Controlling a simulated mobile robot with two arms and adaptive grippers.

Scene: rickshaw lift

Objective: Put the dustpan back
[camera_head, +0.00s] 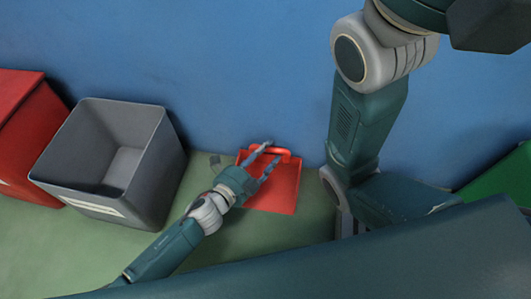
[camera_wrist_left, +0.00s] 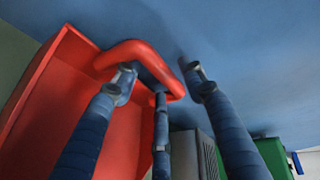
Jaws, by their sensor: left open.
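The red dustpan (camera_head: 280,192) stands on the green floor against the blue wall, with its loop handle (camera_head: 278,151) at the top. My left gripper (camera_head: 266,158) is open at the handle, its fingers spread over the dustpan's upper part. In the left wrist view the dustpan's red pan (camera_wrist_left: 52,95) is at the left and its handle (camera_wrist_left: 135,50) passes by the fingertips. One finger overlaps the handle, and another is apart to its right. I cannot tell whether any finger touches it. My right gripper is not in view.
A grey open bin (camera_head: 120,165) stands left of the dustpan, with a red bin (camera_head: 30,130) beyond it. A green object (camera_head: 505,180) is at the right edge. The wall is close behind the dustpan. Some floor is free between grey bin and dustpan.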

